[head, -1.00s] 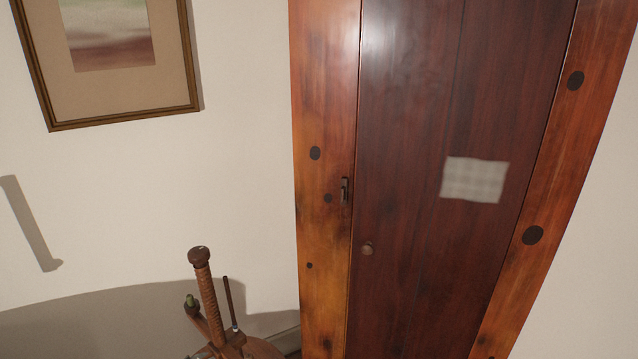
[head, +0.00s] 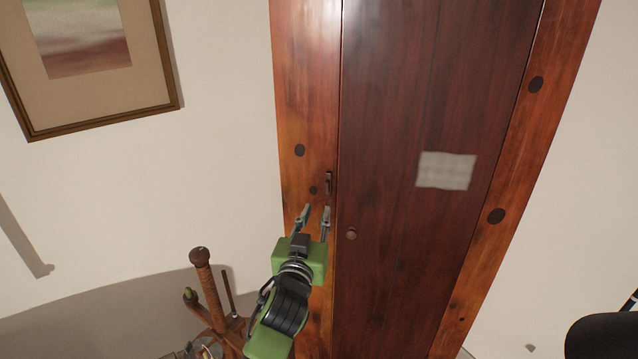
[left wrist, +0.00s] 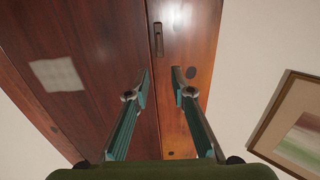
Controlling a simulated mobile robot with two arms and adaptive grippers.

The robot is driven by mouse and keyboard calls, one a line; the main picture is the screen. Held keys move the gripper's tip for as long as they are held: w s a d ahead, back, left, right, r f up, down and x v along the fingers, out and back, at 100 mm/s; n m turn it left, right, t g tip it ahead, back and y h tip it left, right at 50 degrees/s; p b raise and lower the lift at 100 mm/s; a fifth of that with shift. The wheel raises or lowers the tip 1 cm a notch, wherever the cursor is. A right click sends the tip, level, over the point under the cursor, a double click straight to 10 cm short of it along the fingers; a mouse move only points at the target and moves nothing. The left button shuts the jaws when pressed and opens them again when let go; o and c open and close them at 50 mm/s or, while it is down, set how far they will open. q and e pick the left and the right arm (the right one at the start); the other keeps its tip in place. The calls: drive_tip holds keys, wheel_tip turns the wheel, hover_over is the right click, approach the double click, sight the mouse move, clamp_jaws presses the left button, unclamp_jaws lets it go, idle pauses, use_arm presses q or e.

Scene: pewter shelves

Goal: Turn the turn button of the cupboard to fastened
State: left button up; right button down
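The cupboard's dark red-brown door (head: 400,120) looks shut in its lighter orange-brown frame (head: 305,80). The turn button (head: 328,182) is a small dark upright piece on the left frame post, close beside the door's edge. It also shows upright in the left wrist view (left wrist: 158,40), beyond the fingertips. My left gripper (head: 316,208) is open and empty, with its fingertips just below the button in the head view. In the left wrist view the two fingers (left wrist: 160,75) stand apart, with a clear gap between them and the button. My right gripper is not in view.
A round door knob (head: 351,234) sits below and right of the button. A pale checked patch (head: 446,170) is on the door. A wooden spinning-wheel-like object (head: 205,285) stands at lower left. A framed picture (head: 95,110) hangs on the left wall.

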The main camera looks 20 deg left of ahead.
sight(327, 184)
use_arm(q)
drive_tip(key=w+p, duration=0.1)
drive_tip(key=w, duration=0.3)
drive_tip(key=w+a, duration=0.1)
drive_tip(key=w, duration=0.3)
drive_tip(key=w+p, duration=0.1)
drive_tip(key=w, duration=0.4)
drive_tip(key=shift+a+f+p, duration=0.1)
drive_tip(key=shift+a+p, duration=0.15)
drive_tip(key=shift+p, duration=0.05)
clamp_jaws()
